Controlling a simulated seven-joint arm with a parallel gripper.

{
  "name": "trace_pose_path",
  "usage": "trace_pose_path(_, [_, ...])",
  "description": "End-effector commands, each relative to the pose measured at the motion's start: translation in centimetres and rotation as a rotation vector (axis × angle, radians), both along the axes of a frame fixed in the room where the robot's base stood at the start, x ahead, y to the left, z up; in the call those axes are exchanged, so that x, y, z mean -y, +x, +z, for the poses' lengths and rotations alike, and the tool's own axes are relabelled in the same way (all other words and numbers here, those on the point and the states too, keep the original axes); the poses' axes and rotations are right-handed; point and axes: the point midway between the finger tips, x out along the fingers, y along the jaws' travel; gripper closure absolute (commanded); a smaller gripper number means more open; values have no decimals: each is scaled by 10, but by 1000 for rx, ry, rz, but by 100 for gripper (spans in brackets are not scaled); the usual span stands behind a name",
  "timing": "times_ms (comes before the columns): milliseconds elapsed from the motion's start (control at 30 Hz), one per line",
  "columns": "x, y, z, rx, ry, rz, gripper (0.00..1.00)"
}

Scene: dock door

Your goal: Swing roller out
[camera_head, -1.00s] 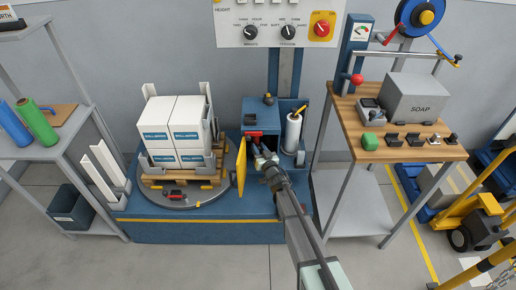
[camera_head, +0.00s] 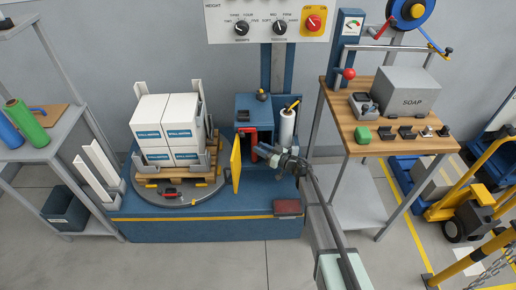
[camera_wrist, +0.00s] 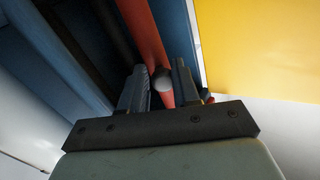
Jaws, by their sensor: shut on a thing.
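In the head view, the blue wrapper carriage (camera_head: 246,105) stands beside the turntable, with its yellow door (camera_head: 236,163) swung open. A red roller bar (camera_head: 254,142) shows in the carriage's open front. My gripper (camera_head: 263,150) is at this bar, just right of the yellow door. In the wrist view, the red bar (camera_wrist: 146,35) runs down between my fingers (camera_wrist: 160,82), which are shut on it. A round grey end shows there too. The white film roll (camera_head: 287,128) stands upright right of the carriage, behind my gripper. My wrist hides part of the carriage's lower front.
A pallet with white boxes (camera_head: 167,130) sits on the turntable (camera_head: 180,197) at left. A dark red pedal (camera_head: 288,207) is at the blue base's front. A wooden-topped bench (camera_head: 390,120) stands close at right. A control panel (camera_head: 267,22) hangs above. The floor in front is partly clear.

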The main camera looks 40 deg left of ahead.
Motion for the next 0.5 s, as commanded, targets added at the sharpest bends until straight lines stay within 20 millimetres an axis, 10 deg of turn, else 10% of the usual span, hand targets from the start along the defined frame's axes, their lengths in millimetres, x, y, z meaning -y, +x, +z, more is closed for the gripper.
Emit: trace_pose_path(500, [12, -1, -1, 2, 0, 204, 100])
